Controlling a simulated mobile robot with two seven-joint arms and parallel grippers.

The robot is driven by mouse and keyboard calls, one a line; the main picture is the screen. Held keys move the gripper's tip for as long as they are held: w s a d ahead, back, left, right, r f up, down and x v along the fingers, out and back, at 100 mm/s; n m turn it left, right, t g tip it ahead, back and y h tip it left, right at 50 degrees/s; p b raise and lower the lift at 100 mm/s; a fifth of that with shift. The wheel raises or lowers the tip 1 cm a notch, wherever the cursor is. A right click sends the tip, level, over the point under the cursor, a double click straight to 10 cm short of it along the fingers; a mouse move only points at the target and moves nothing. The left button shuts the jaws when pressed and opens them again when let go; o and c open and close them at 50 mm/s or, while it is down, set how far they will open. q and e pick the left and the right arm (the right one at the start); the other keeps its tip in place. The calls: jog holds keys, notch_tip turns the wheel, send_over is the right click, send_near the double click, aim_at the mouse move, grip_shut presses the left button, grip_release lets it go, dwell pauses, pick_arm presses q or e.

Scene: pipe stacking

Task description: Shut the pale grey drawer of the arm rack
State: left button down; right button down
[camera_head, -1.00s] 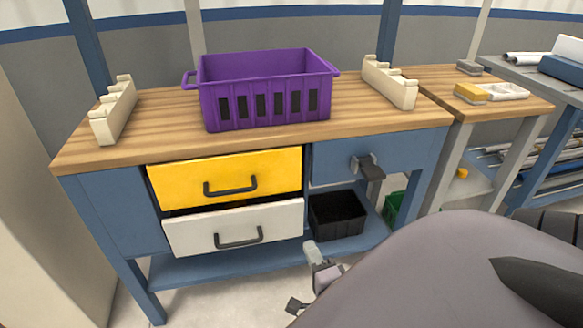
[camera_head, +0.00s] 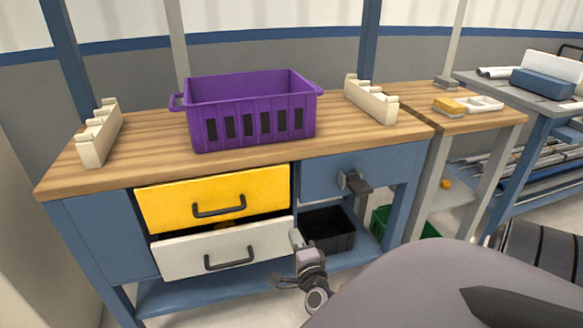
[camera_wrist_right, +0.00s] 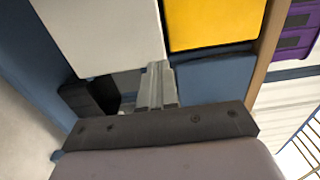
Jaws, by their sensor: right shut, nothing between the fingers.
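The pale grey drawer (camera_head: 210,249) is the lower drawer of the blue bench and has a dark bar handle. It stands somewhat pulled out; a dark gap shows above its front. My right gripper (camera_head: 297,239) is shut and empty, close to the drawer front's right edge in the head view. In the right wrist view, its closed fingers (camera_wrist_right: 157,84) lie beside the edge of the pale drawer front (camera_wrist_right: 102,32); I cannot tell whether they touch it. My left gripper is not in view.
The yellow drawer (camera_head: 215,199) is just above. A purple crate (camera_head: 250,112) stands between two cream racks on the wooden top (camera_head: 150,130). A black bin (camera_head: 328,228) sits on the lower shelf, right of the drawers. A grey bracket (camera_head: 353,183) sticks out of the blue panel.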

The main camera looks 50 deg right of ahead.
aim_at(288, 223)
jog(key=x, duration=0.3)
jog(key=shift+w+d, duration=0.1)
jog(key=shift+w, duration=0.1)
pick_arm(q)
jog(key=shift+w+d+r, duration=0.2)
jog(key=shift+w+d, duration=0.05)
pick_arm(e)
jog(key=b+x, duration=0.2)
jog(key=x, duration=0.1)
jog(key=shift+w+d+f, duration=0.1)
jog(key=shift+w+f, duration=0.05)
jog(key=shift+w, duration=0.05)
jog(key=shift+w+d, duration=0.2)
jog(key=shift+w, duration=0.1)
jog(key=shift+d+r, duration=0.1)
jog(key=shift+r, duration=0.25)
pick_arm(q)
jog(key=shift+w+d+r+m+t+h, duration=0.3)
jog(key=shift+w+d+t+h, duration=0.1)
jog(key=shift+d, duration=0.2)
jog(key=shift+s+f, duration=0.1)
pick_arm(e)
jog(key=shift+d+r, duration=0.1)
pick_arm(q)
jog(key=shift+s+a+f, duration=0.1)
